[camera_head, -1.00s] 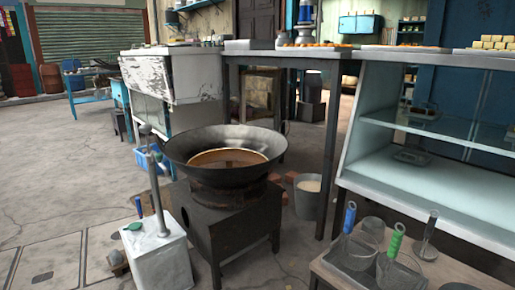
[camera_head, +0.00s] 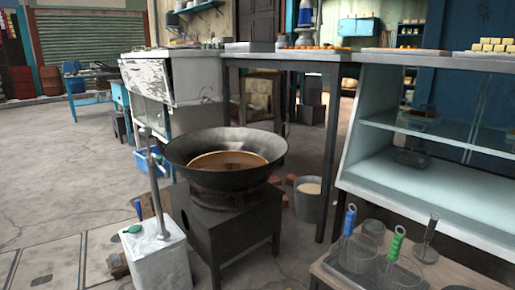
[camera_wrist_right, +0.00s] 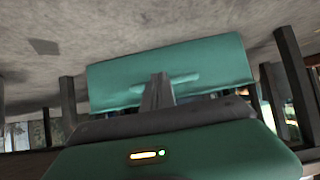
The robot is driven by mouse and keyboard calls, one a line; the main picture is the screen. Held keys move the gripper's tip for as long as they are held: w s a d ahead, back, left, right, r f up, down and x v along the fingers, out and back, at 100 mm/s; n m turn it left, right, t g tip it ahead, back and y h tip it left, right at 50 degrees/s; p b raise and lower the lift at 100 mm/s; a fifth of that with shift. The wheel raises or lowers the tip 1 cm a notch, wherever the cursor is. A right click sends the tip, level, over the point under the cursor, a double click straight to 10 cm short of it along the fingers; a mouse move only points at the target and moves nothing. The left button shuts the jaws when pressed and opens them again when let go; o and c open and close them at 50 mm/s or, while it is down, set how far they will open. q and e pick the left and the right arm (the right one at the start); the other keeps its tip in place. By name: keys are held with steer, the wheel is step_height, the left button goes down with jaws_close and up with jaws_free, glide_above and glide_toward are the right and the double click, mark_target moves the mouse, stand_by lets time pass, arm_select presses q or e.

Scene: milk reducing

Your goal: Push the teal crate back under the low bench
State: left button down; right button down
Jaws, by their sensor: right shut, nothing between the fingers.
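The teal crate (camera_wrist_right: 215,65) shows in the right wrist view as a wide, plain teal face with a raised teal strip across its middle. My right gripper (camera_wrist_right: 158,82) is shut and empty, its grey fingers pointing at that strip. The fingertips overlap the crate's face; I cannot tell whether they touch it. Dark posts, seemingly the low bench's legs (camera_wrist_right: 68,100), stand on both sides of the crate. How far the crate is under the bench is unclear. I cannot make out the teal crate or either gripper in the head view.
A low wooden table (camera_head: 430,270) with wire strainers stands at lower right. A large wok (camera_head: 225,150) sits on a dark stove (camera_head: 230,225), beside a white can (camera_head: 155,260) and a grey bucket (camera_head: 308,205). Open floor (camera_head: 50,180) lies at left.

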steer(key=shift+w+d+b, duration=0.75)
steer(key=shift+w+d, duration=0.6)
steer(key=shift+d, duration=0.2)
steer(key=shift+w+d+b, duration=0.7)
steer(key=shift+w+d, duration=0.65)
steer(key=shift+d, duration=0.2)
steer(key=s+a+r+p, duration=0.2)
steer(key=s+a+p, duration=0.4)
steer(key=a, duration=0.1)
steer(key=shift+s+a, duration=0.3)
